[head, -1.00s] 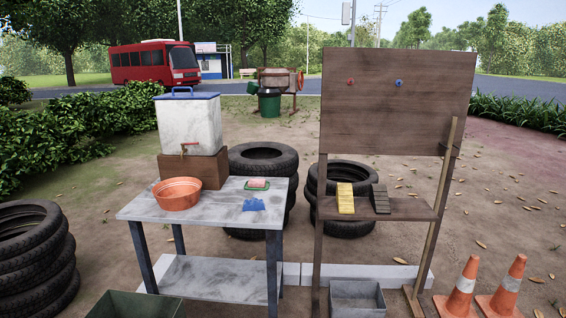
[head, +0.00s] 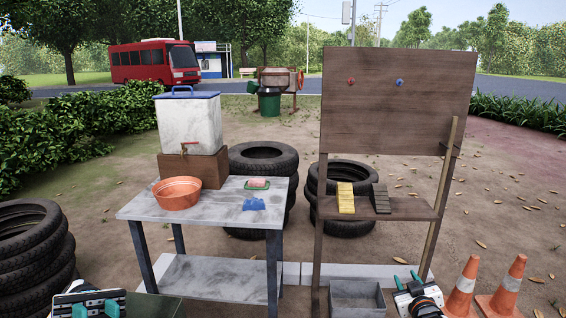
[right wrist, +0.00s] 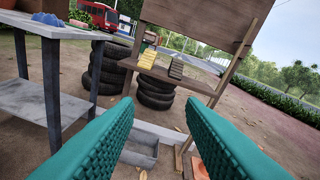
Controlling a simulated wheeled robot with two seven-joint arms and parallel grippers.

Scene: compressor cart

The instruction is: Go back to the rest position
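My right gripper (head: 408,283) shows at the bottom right of the head view, in front of the board stand and beside the cones. In the right wrist view its two teal fingers (right wrist: 157,110) are spread wide apart with nothing between them. My left gripper (head: 97,308) shows at the bottom left edge of the head view, in front of the table. Its teal fingertips are apart, and I see nothing held between them. Both grippers are clear of the table and the stand.
A grey bin (head: 357,299), cones (head: 462,288) and stacked tires (head: 30,260) stand around.

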